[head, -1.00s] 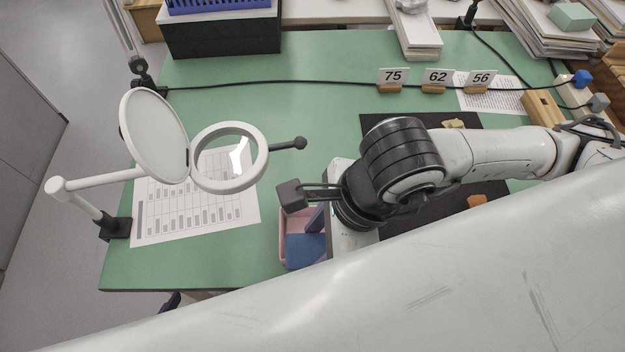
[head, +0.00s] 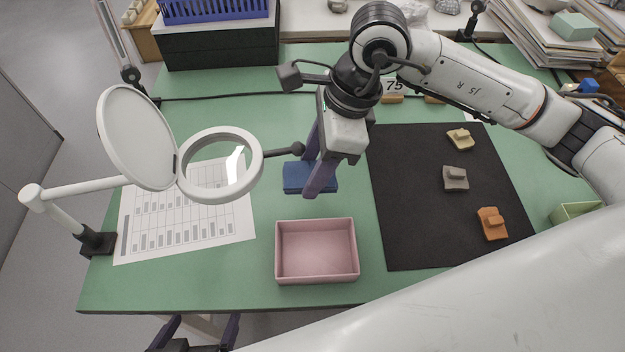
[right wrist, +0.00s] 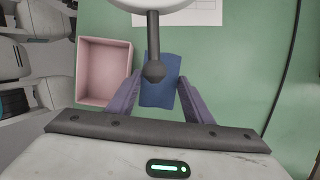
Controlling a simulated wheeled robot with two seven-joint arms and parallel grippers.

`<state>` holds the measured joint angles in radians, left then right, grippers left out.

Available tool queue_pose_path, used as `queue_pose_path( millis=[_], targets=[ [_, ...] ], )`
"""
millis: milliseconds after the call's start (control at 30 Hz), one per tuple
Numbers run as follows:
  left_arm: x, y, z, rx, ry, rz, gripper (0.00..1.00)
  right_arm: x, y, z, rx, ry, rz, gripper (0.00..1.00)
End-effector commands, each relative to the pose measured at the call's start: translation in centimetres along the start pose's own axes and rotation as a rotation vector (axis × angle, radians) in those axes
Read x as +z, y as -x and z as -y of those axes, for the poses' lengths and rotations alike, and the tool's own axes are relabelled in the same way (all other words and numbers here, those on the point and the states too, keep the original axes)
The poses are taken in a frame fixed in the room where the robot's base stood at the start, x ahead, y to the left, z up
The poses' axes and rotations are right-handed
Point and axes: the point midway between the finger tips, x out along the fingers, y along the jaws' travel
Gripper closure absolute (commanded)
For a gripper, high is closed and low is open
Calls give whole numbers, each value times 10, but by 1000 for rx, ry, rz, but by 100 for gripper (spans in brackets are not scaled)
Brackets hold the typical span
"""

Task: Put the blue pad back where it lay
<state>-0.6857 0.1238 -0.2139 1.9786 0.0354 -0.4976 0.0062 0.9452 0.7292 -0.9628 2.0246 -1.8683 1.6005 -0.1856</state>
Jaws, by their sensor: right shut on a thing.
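The blue pad (head: 296,177) is between the purple fingers of my right gripper (head: 312,174), behind the pink tray on the green table. The right wrist view also shows the pad (right wrist: 160,82) between the two fingertips. My right gripper is shut on it. I cannot tell whether the pad touches the tabletop. The pink tray (head: 317,281) is empty. My left gripper (head: 202,330) shows only partly at the bottom edge, with its fingers apart.
A magnifier lamp (head: 262,165) stands at left, its dark knob close to the pad. A printed sheet (head: 240,225) lies under it. A black mat (head: 410,220) with sherds (head: 492,224) is at right. Number cards (head: 394,87) stand behind. Green table between tray and mat is clear.

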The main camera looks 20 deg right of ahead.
Motion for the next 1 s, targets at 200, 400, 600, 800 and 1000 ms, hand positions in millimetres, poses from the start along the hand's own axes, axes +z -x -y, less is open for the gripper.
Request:
queue_pose_path(
  millis=[200, 400, 600, 800, 1000],
  targets=[
    [-1, 1, 1, -2, 2, -4, 8, -8, -24, 10, 2, -1, -1, 72],
    [-1, 1, 1, -2, 1, -4, 8, -12, -38, 10, 1, 0, -1, 72],
    [-1, 2, 2, -3, -2, -2, 8, -20, -62, 10, 2, -2, -1, 72],
    [-1, 2, 3, -3, -4, -2, 8, -21, -67, 10, -1, 1, 0, 72],
    [2, -2, 3, -3, -5, -2, 8, -22, -72, 10, -1, 1, 0, 72]
  ],
)
